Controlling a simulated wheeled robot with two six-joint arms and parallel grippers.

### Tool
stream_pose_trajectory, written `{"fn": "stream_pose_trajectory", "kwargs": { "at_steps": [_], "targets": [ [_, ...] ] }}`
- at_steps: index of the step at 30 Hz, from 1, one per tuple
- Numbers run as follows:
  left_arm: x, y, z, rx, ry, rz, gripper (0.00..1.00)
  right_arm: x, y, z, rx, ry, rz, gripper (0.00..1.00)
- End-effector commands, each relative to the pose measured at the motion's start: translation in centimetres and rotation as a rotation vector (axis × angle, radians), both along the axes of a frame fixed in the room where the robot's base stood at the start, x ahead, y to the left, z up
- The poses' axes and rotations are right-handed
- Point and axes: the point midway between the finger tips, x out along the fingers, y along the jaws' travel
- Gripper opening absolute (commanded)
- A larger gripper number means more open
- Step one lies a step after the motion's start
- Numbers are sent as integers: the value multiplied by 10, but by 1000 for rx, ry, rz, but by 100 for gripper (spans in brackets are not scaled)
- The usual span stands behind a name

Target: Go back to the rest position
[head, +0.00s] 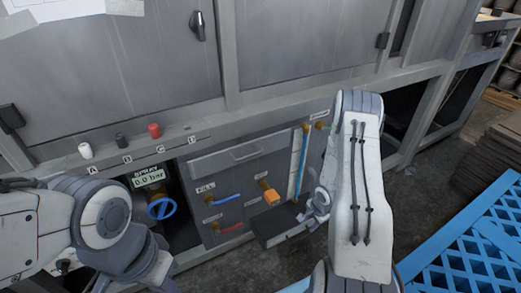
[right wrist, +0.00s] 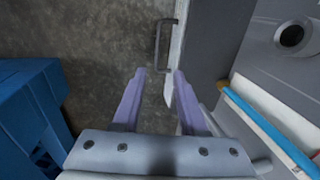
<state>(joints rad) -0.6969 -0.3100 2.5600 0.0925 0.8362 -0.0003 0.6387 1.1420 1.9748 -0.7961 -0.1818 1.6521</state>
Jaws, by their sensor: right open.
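My right arm hangs in the right half of the head view, and its gripper (head: 317,207) shows small and partly hidden beside the forearm, in front of the machine's lower panel. In the right wrist view the right gripper (right wrist: 158,73) has its two pale purple fingers apart, with nothing held between them. A dark bar handle (right wrist: 163,42) shows beyond the fingertips; I cannot tell how far away it is. My left arm comes in at the lower left of the head view, but its fingers do not show.
A grey machine (head: 125,55) spans the background. Its lower panel carries a blue valve wheel (head: 161,208), a blue lever (head: 226,198), a red lever (head: 232,228) and an orange knob (head: 271,196). A blue slatted pallet (head: 480,235) lies at right. Concrete floor (right wrist: 70,30) shows left of the handle.

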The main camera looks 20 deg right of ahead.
Motion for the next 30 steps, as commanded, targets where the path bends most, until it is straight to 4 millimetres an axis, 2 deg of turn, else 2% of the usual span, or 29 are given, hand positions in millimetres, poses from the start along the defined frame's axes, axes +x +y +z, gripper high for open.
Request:
{"fn": "stream_pose_trajectory", "kwargs": {
  "at_steps": [5, 8, 11, 13, 17, 20, 24, 29, 30],
  "targets": [
    [0, 0, 0, 0, 0, 0, 0, 3, 1, 6, -10, -1, 20, 42],
    [0, 0, 0, 0, 0, 0, 0, 13, 6, 30, -53, -3, 105, 42],
    [0, 0, 0, 0, 0, 0, 0, 26, 21, 73, -121, 0, 260, 42],
    [0, 0, 0, 0, 0, 0, 0, 32, 37, 108, -174, 6, 395, 42],
    [0, 0, 0, 0, 0, 0, 0, 31, 77, 169, -248, 18, 649, 42],
    [0, 0, 0, 0, 0, 0, 0, 20, 111, 210, -289, 19, 850, 42],
    [0, 0, 0, 0, 0, 0, 0, -9, 160, 257, -323, 5, 1132, 42],
    [0, 0, 0, 0, 0, 0, 0, -55, 212, 294, -333, -44, 1453, 42],
    [0, 0, 0, 0, 0, 0, 0, -63, 230, 300, -321, -48, 1528, 42]
  ]
}}
